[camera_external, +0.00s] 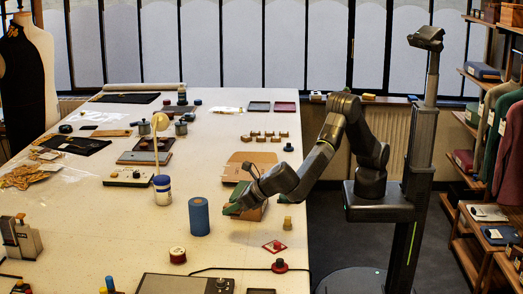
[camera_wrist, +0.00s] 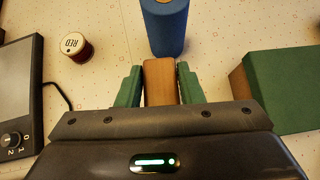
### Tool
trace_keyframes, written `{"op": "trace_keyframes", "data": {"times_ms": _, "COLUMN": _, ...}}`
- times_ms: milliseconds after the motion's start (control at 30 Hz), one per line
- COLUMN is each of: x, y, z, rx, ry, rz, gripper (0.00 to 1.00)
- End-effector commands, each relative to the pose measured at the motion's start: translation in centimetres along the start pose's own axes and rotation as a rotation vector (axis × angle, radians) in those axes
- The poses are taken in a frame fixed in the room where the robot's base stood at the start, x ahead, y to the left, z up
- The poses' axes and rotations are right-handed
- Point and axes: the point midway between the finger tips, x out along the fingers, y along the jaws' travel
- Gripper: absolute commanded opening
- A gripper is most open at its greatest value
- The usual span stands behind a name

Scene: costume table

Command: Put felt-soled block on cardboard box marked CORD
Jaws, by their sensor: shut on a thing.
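My gripper (camera_wrist: 160,82) has green finger pads and is shut on a brown block (camera_wrist: 160,80), one pad on each side. Its underside is hidden, so I cannot see any felt. In the external view my gripper (camera_external: 238,208) is low over the right part of the table, and the held block is mostly hidden there. A larger box with a green top and brown side (camera_wrist: 280,92) lies to the right of my gripper in the wrist view, apart from it. I cannot read a CORD mark on any thing in either view.
A blue cylinder (camera_external: 199,216) stands just beyond the held block, also in the wrist view (camera_wrist: 165,28). A spool marked RED (camera_wrist: 76,46) and a dark device with a dial (camera_wrist: 18,95) are to the left. Small wooden blocks (camera_external: 265,139) stand farther back on the table (camera_external: 215,125).

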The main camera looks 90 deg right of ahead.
Motion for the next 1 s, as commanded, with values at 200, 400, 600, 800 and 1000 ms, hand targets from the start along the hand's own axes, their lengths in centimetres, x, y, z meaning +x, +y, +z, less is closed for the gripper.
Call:
{"op": "trace_keyframes", "data": {"times_ms": 200, "x": -1.4, "y": -4.5, "z": 2.9, "rx": 0.031, "ry": -0.002, "rz": -0.038, "gripper": 0.11}}
{"op": "trace_keyframes", "data": {"times_ms": 400, "x": -3.0, "y": -11.2, "z": 5.4, "rx": 0.075, "ry": -0.001, "rz": -0.095, "gripper": 0.11}}
{"op": "trace_keyframes", "data": {"times_ms": 600, "x": -4.5, "y": -16.7, "z": 6.7, "rx": 0.108, "ry": -0.001, "rz": -0.140, "gripper": 0.11}}
{"op": "trace_keyframes", "data": {"times_ms": 800, "x": -5.2, "y": -19.6, "z": 7.1, "rx": 0.124, "ry": 0.000, "rz": -0.163, "gripper": 0.11}}
{"op": "trace_keyframes", "data": {"times_ms": 1000, "x": -3.6, "y": -20.1, "z": 4.9, "rx": 0.122, "ry": 0.002, "rz": -0.170, "gripper": 0.11}}
